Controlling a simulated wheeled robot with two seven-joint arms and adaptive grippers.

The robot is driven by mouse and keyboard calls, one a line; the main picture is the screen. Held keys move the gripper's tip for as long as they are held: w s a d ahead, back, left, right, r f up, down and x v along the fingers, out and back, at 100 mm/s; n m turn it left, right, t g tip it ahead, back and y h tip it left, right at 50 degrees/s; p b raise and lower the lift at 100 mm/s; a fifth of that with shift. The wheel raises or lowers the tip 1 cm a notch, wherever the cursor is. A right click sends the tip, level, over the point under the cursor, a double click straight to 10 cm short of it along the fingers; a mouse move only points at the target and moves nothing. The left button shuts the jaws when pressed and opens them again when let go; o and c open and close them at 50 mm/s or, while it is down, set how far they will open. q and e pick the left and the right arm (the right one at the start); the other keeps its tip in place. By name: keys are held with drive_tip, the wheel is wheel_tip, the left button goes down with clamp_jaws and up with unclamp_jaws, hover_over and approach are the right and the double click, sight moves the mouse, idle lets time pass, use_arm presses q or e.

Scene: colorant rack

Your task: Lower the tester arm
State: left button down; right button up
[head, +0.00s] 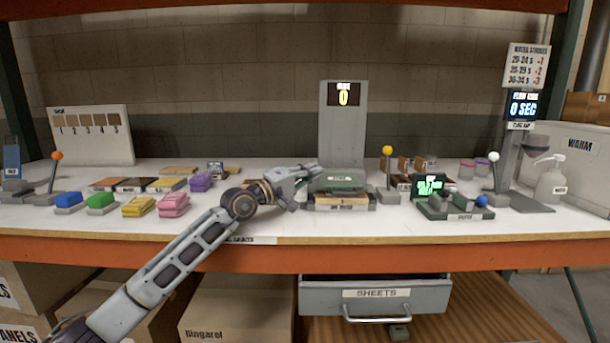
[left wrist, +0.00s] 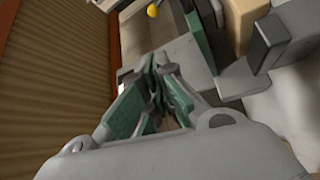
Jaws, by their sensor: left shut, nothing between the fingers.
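The tester (head: 343,125) is a grey upright panel with a yellow "0" display at the back middle of the bench. In front of it a flat green-topped part (head: 338,182) lies low over a light wooden piece on a labelled base; I cannot tell for sure whether this is the tester arm. A lever with a yellow ball (head: 387,150) stands upright at its right. My left gripper (head: 308,172) is at the left edge of the green-topped part, its fingers shut and empty; contact is unclear. In the left wrist view its fingertips (left wrist: 158,68) are together. My right gripper is out of view.
Pink (head: 174,205), yellow (head: 138,207), green and blue blocks sit at the left front. A lever with an orange ball (head: 57,156) stands behind them. A small green screen (head: 430,186) and a white-ball lever (head: 494,157) are at the right. The sheets drawer (head: 375,297) is below.

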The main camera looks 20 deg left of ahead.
use_arm(q)
drive_tip(key=shift+v, duration=5.95)
drive_tip(key=shift+s, duration=0.15)
